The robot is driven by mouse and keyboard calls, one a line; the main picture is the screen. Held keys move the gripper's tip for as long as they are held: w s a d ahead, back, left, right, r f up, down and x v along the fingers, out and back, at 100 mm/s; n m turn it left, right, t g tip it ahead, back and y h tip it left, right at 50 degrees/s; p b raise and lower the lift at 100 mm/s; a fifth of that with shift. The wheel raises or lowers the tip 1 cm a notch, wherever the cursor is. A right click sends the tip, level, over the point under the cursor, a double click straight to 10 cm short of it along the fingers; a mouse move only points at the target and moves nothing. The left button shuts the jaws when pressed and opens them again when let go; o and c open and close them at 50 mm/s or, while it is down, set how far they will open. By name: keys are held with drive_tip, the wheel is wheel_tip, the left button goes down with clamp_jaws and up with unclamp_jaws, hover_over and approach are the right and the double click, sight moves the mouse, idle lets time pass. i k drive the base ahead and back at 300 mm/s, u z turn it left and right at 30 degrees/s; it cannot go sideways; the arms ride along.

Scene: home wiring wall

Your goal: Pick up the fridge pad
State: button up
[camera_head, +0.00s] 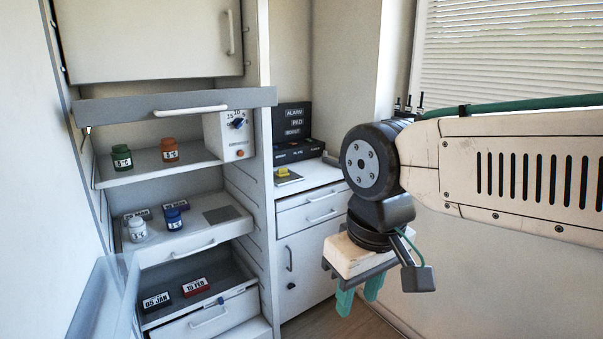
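No object in view is plainly labelled as the fridge pad. A small yellow block (283,172) lies on a dark flat piece (290,179) on the white counter (322,172), right of the fridge. A grey flat square (221,214) lies on the fridge's middle shelf (190,235). I cannot tell which of these, if any, is the pad. My gripper (358,302) hangs at the right of centre, pointing down, in front of the counter's drawers. Its teal fingers are apart with nothing seen between them.
The fridge shelves hold green (122,157), orange (169,150), white (137,229) and blue (173,218) jars. Date blocks (195,287) lie in the lower drawer. A dial box (230,136) stands on the upper shelf. A dark labelled rack (293,130) stands behind the yellow block.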

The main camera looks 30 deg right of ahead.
sight(281, 172)
drive_tip(key=z, duration=0.6)
drive_tip(key=i, duration=0.75)
drive_tip(key=z, duration=0.85)
drive_tip(key=i, duration=0.85)
drive_tip(key=u, duration=0.4)
drive_tip(key=i, duration=1.15)
drive_tip(key=u, duration=0.65)
